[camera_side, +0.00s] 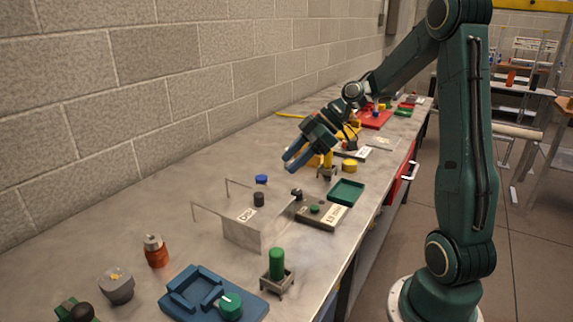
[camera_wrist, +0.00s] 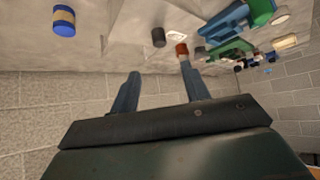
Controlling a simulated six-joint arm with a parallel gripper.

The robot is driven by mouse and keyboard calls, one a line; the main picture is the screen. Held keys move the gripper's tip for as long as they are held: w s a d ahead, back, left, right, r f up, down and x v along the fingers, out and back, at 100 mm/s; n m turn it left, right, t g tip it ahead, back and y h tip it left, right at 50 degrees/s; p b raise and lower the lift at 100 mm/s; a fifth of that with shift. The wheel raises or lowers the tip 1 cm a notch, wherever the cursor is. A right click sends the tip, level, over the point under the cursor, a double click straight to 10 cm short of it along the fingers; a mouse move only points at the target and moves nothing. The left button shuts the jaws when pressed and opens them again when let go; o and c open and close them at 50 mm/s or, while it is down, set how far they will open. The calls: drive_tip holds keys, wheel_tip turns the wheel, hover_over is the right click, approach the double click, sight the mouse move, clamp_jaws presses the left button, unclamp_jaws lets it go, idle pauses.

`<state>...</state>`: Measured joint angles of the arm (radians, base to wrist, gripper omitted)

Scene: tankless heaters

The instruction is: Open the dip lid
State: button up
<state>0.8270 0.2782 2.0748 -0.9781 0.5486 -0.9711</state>
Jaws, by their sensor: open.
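My gripper (camera_side: 293,163) is open and empty above the bench, tilted down and left, with its blue fingers apart. Its fingers also show in the wrist view (camera_wrist: 159,68), with nothing between them. I cannot tell for certain which part is the dip lid. Below the gripper, a grey box with a green button (camera_side: 315,209) and a label lies on the bench. A dark green tray (camera_side: 346,191) is beside it. A pale see-through panel with a label (camera_side: 243,229) stands on thin bars to the left. The gripper touches none of these.
A black cylinder (camera_side: 258,199) and a blue-capped jar (camera_side: 261,179) stand near the panel. A blue fixture (camera_side: 192,297), an orange bottle (camera_side: 156,251) and a green cylinder (camera_side: 277,263) stand in front. A block wall (camera_side: 160,80) bounds the bench; its left middle is clear.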

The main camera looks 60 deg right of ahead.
sight(258, 194)
drive_tip(key=x, duration=1.2)
drive_tip(key=shift+w+a+f, duration=0.2)
drive_tip(key=shift+f, duration=0.15)
drive_tip(key=shift+w, duration=0.1)
clamp_jaws()
